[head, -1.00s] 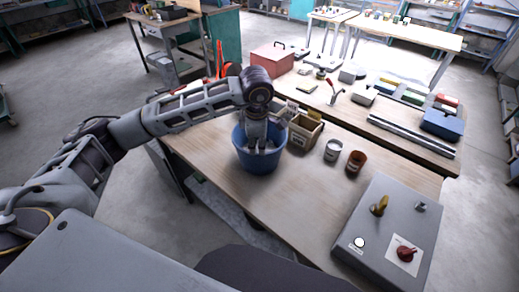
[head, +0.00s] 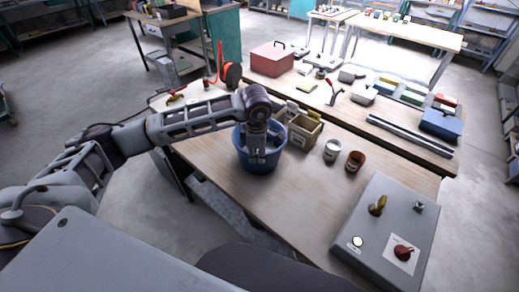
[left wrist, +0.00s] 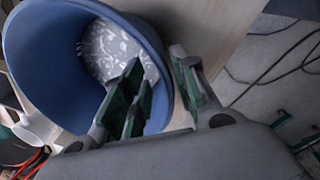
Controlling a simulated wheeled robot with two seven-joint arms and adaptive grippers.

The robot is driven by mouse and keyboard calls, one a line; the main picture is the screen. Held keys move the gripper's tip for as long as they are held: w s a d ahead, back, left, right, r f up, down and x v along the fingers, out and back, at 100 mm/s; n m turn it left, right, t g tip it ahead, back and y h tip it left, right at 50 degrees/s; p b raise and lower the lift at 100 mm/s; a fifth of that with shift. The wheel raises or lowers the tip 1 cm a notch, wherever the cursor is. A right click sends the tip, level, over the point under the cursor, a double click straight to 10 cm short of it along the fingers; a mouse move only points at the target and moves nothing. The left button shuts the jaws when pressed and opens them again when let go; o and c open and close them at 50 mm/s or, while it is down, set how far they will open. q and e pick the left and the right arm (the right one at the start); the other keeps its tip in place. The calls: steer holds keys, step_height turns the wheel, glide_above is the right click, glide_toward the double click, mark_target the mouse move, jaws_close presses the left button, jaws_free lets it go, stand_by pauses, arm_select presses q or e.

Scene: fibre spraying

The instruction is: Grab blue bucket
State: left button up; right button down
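The blue bucket (head: 265,166) stands upright near the left end of the workbench. My left gripper (head: 257,157) comes down over its near rim in the head view. In the left wrist view the bucket (left wrist: 40,70) has a pale, patterned patch at its bottom. My left gripper (left wrist: 160,95) is open there, with fingers on both sides of the bucket wall: one inside, the other outside. A gap shows between the fingers, and I cannot tell whether they touch the wall. My right gripper is not in view.
An open box (head: 305,130) stands close behind the bucket. A white cup (head: 332,150) and a brown cup (head: 355,161) stand to its right. A grey control box (head: 385,235) is at the near right. The bench top in front of the cups is clear.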

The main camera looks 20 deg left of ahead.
mark_target(257, 157)
arm_select(q)
steer(key=shift+w+f+p, duration=0.15)
steer(key=shift+f+p, duration=0.25)
steer(key=shift+f, duration=1.25)
steer(key=shift+a, duration=0.1)
jaws_close()
steer(key=shift+r, duration=0.1)
